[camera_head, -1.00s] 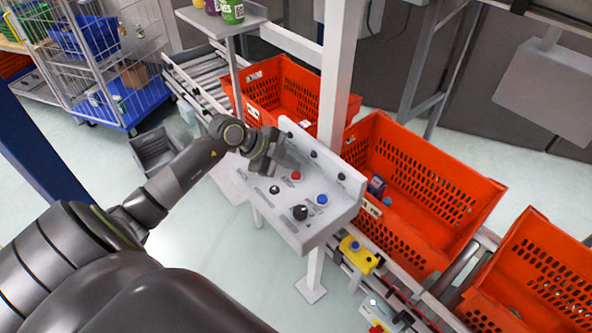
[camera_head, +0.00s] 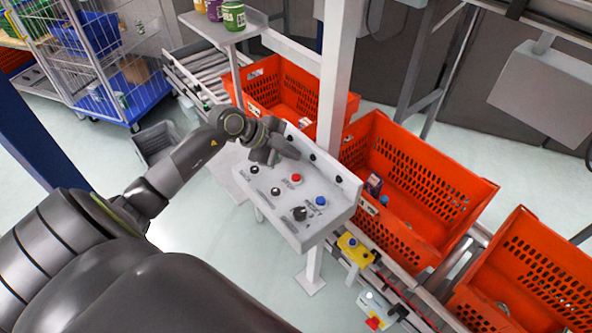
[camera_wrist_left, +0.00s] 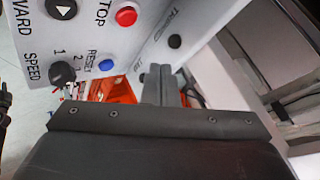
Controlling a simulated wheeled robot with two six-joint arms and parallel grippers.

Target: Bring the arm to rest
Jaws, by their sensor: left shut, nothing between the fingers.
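My left arm reaches in from the left in the head view. My left gripper (camera_head: 291,152) is shut and empty, over the back edge of a white control panel (camera_head: 300,215). The panel carries a red stop button (camera_head: 296,178), a blue reset button (camera_head: 320,201), a black speed knob (camera_head: 299,213) and smaller black buttons. In the left wrist view the shut fingers (camera_wrist_left: 168,80) point past the panel, with the red button (camera_wrist_left: 126,16) and blue button (camera_wrist_left: 106,65) to their left. I cannot tell whether the fingers touch the panel. My right gripper is not in view.
Orange totes (camera_head: 425,185) stand in a row on a conveyor behind the panel. A white post (camera_head: 336,80) rises just behind the panel. A yellow button box (camera_head: 355,249) sits in front of the conveyor. A wire cart (camera_head: 105,60) stands at back left.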

